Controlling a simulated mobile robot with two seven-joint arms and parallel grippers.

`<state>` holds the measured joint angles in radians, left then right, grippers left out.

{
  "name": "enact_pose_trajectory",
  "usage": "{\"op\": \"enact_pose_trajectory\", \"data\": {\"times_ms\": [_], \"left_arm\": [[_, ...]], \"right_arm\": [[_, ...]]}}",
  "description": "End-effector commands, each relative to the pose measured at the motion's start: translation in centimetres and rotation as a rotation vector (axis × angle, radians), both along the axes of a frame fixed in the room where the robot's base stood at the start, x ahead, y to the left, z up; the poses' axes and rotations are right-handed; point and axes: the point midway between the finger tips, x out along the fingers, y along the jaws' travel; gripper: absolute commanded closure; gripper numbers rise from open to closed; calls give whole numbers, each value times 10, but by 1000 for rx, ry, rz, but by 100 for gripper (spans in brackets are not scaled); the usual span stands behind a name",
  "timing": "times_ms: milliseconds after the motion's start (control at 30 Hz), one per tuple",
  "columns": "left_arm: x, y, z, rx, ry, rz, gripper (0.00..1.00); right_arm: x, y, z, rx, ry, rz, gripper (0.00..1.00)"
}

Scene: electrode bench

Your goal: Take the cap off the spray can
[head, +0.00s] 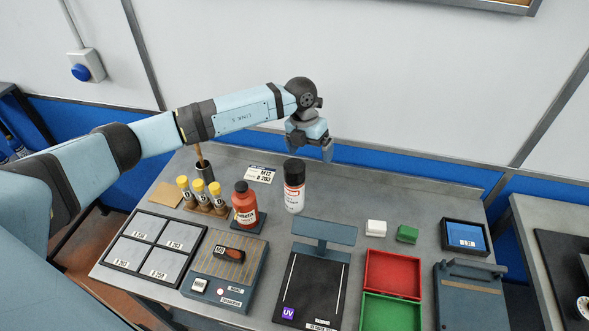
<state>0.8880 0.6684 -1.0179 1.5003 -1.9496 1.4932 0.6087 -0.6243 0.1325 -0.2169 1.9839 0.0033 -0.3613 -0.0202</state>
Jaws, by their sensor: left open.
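The spray can (294,196) stands upright on the bench, white with a red and dark label. Its black cap (294,168) is on top. My left gripper (327,152) points down, above and slightly right of the cap in the head view, and is open. No contact with the cap shows, and the depth between them is hard to tell. My right gripper is not in view.
A black UV plate with a blue-grey bar (323,233) lies in front. Red (368,275) and green trays are front right. The bench (345,200) is clear just right of the can.

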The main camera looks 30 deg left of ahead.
Motion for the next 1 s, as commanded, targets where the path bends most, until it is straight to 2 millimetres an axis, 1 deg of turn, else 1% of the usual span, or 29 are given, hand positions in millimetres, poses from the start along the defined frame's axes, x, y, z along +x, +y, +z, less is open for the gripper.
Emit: {"op": "enact_pose_trajectory", "data": {"times_ms": [33, 100, 200, 267, 367, 500, 633, 700, 867, 1000], "left_arm": [[7, 18, 7, 70, 0, 16, 1], [12, 35, 13, 137, 2, 36, 1], [14, 46, 14, 184, 5, 51, 1], [15, 48, 9, 192, 7, 54, 1], [14, 48, -6, 190, 9, 52, 1], [14, 47, -35, 188, 10, 51, 1], [14, 47, -59, 188, 8, 51, 1], [14, 47, -67, 187, 8, 52, 1], [14, 48, -75, 186, 7, 52, 1], [14, 50, -95, 186, 8, 51, 1]], "right_arm": [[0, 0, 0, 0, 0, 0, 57], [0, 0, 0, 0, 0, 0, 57], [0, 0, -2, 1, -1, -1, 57], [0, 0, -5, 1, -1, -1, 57], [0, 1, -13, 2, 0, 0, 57], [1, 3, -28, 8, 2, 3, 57], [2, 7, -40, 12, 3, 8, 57], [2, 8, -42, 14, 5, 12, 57], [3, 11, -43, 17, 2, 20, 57], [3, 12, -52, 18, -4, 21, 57]]}}
